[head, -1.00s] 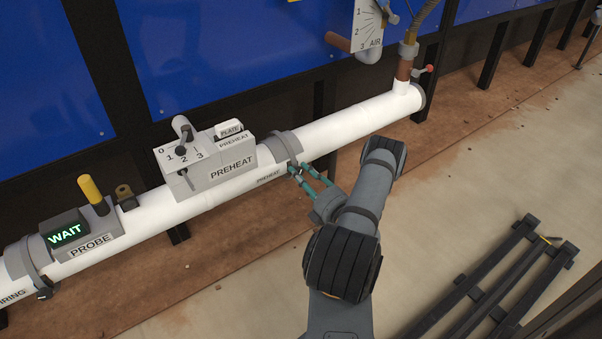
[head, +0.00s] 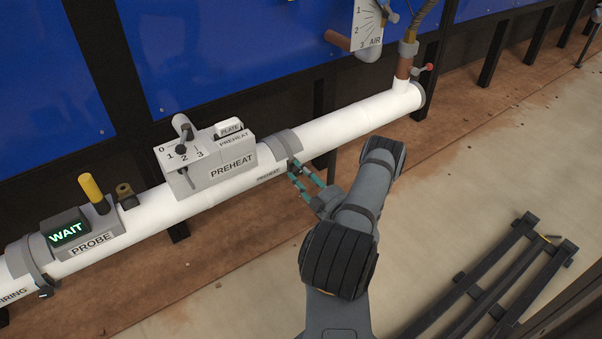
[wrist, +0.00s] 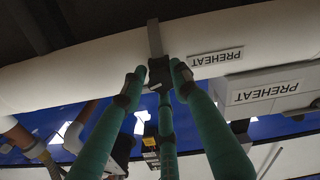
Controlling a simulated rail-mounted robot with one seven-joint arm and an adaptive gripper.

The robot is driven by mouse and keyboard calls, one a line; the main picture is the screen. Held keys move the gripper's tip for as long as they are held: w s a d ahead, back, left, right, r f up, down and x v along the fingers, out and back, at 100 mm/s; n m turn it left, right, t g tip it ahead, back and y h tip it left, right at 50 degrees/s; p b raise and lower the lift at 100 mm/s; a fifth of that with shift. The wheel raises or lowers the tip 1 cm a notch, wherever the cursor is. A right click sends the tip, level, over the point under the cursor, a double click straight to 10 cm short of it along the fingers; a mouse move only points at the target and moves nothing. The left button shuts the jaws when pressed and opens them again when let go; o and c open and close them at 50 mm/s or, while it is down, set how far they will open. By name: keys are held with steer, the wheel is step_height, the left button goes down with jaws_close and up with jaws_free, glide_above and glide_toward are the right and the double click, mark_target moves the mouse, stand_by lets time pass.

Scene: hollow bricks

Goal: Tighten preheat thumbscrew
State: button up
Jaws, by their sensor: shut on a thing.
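The preheat thumbscrew (wrist: 159,72) is a small dark block under the grey clamp band on the white pipe. In the wrist view it sits between the teal fingertips of my gripper (wrist: 156,77), which is shut on it. In the head view my gripper (head: 293,170) reaches the lower front side of the clamp band (head: 281,147), just right of the PREHEAT box (head: 222,170). The fingers and the band hide most of the thumbscrew there. The band also shows in the wrist view (wrist: 154,38), beside a PREHEAT label (wrist: 215,58).
The white pipe (head: 345,122) runs along the blue-panelled machine on dark posts. A PROBE unit (head: 88,243) with a lit WAIT display stands at the left. Dark rails (head: 510,275) lie on the floor at the right. The floor in front of the pipe is open.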

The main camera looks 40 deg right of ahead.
steer(key=shift+s+d+f+m, duration=0.15)
steer(key=shift+d+m, duration=0.05)
steer(key=shift+m, duration=0.8)
steer(key=shift+a+f, duration=0.1)
steer(key=o, duration=0.9)
steer(key=shift+o, duration=1.2)
steer(key=shift+a, duration=0.1)
steer(key=s+a, duration=0.1)
steer(key=s, duration=1)
steer(key=shift+s, duration=0.4)
